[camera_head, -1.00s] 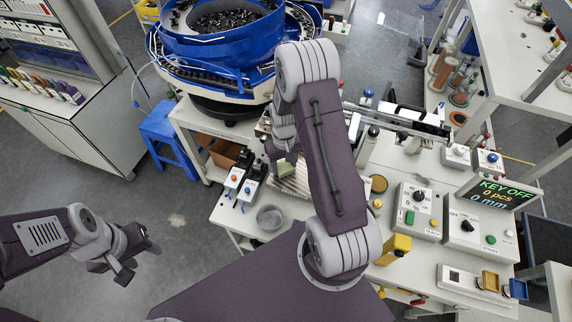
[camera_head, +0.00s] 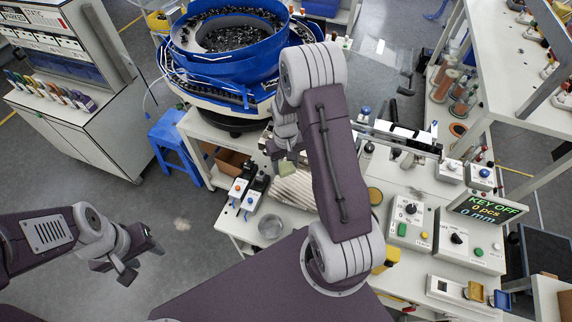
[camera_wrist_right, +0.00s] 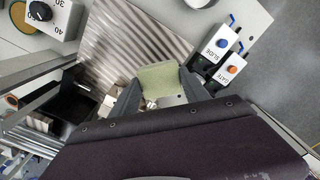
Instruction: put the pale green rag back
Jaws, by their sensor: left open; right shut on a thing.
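The pale green rag (camera_wrist_right: 160,84) is pinched between the two fingers of my right gripper (camera_wrist_right: 168,97) in the right wrist view. In the head view, my right gripper (camera_head: 286,158) points down over the white bench, beside the ridged metal plate, and only a small part of the rag shows there. The wrist view shows the ridged plate (camera_wrist_right: 122,40) behind the rag; whether the rag touches anything below is hard to tell. My left gripper (camera_head: 126,265) is open and empty over the floor at the left.
The SLIDE (camera_wrist_right: 216,42) and GATE (camera_wrist_right: 229,68) switch boxes stand beside the ridged plate. The blue bowl feeder (camera_head: 228,65) is behind, with a blue stool (camera_head: 172,145) at its left. Control boxes (camera_head: 410,215) fill the right side.

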